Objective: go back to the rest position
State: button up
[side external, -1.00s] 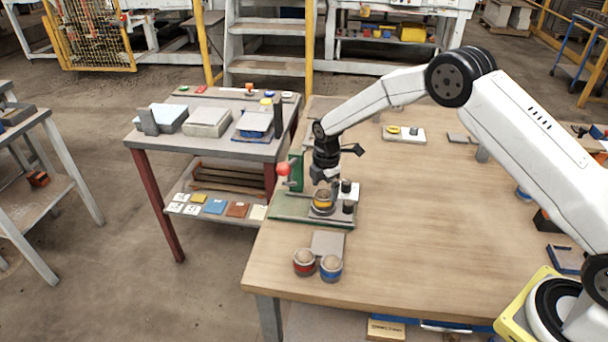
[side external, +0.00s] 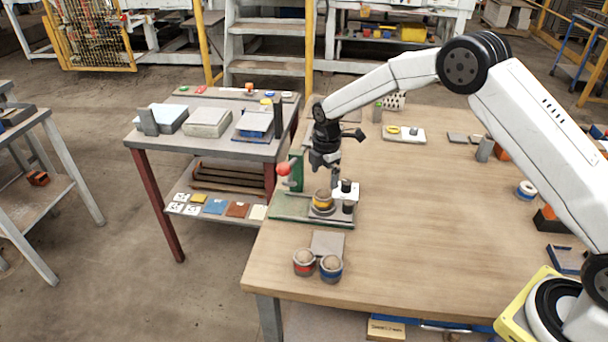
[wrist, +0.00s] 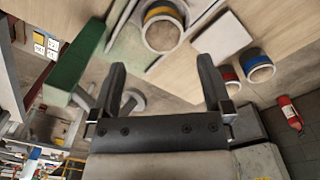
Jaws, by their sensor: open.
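My gripper (side external: 325,165) hangs above the green fixture (side external: 288,207) near the table's left edge. Its two fingers are apart with nothing between them in the wrist view (wrist: 162,75). A round piece with a yellow band (side external: 323,201) sits upright on the fixture's grey plate, below and clear of the fingers. It also shows at the top of the wrist view (wrist: 163,25).
A red-banded cup (side external: 304,263) and a blue-banded cup (side external: 331,268) stand at the front by a grey plate (side external: 328,244). A red knob (side external: 284,168) and green upright (side external: 296,170) rise close left of my gripper. The table's middle (side external: 420,210) is clear.

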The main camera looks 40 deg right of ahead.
jog(key=shift+s+r, duration=0.1)
jog(key=s+r+m, duration=0.3)
jog(key=s+m, duration=0.3)
jog(key=s, duration=0.3)
jog(key=s+d+r+m+t, duration=0.1)
jog(key=s+r+m, duration=0.1)
jog(key=s+m, duration=0.4)
jog(key=s+d+r+m+t, duration=0.1)
jog(key=s+r+m, duration=0.2)
jog(key=s, duration=1)
jog(key=m, duration=0.3)
jog(key=shift+d+r, duration=0.2)
jog(key=shift+r, duration=0.1)
